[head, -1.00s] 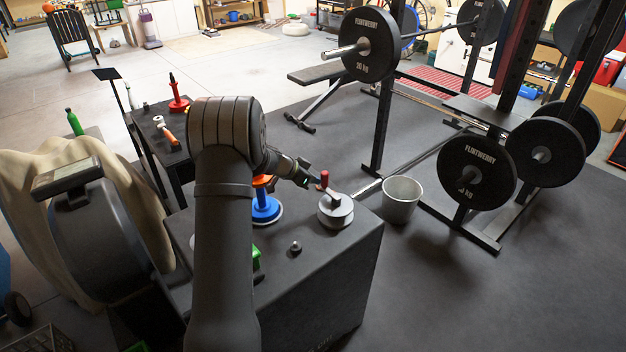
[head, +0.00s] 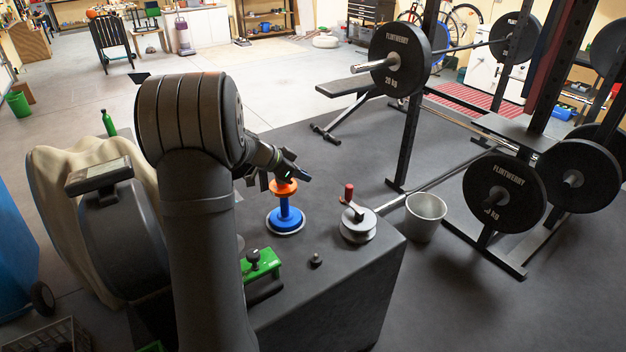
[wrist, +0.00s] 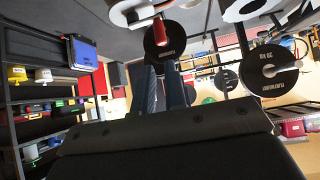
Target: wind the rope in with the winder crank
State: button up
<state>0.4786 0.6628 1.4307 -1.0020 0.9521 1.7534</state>
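The winder (head: 357,228) is a pale grey drum near the right edge of the dark bench top. Its crank has an upright red handle (head: 348,192), at the back-left of the drum. The red handle also shows in the wrist view (wrist: 160,33), beyond the fingertips. My gripper (head: 300,175) is in the air left of the handle and apart from it. In the wrist view its two fingers (wrist: 162,75) stand apart with nothing between them. I cannot make out the rope.
A blue spindle with an orange top (head: 286,212) stands left of the winder, close under my gripper. A small dark knob (head: 316,260) and a green block (head: 262,264) are nearer. A grey bucket (head: 425,217) and barbell rack stand right of the bench.

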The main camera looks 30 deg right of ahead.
jog(key=o, duration=0.3)
jog(key=shift+d+r, duration=0.15)
jog(key=shift+d, duration=0.2)
jog(key=o, duration=0.3)
jog(key=d+m+y, duration=0.1)
jog(key=d, duration=0.2)
jog(key=d+m+g+y, duration=0.1)
jog(key=d+m, duration=0.1)
jog(key=s+d+r+m+g+y, duration=0.1)
jog(key=d+y, duration=0.1)
jog(key=d, duration=0.1)
jog(key=shift+d, duration=0.3)
jog(key=shift+o, duration=0.2)
notch_tip(320, 180, up, 3)
jog(key=m+t+y, duration=0.2)
jog(key=t+y, duration=0.1)
jog(key=y, duration=0.3)
send_over(349, 191)
jog(key=f, duration=1.1)
jog(key=w+d+f, duration=0.1)
jog(key=f, duration=0.5)
grip_shut()
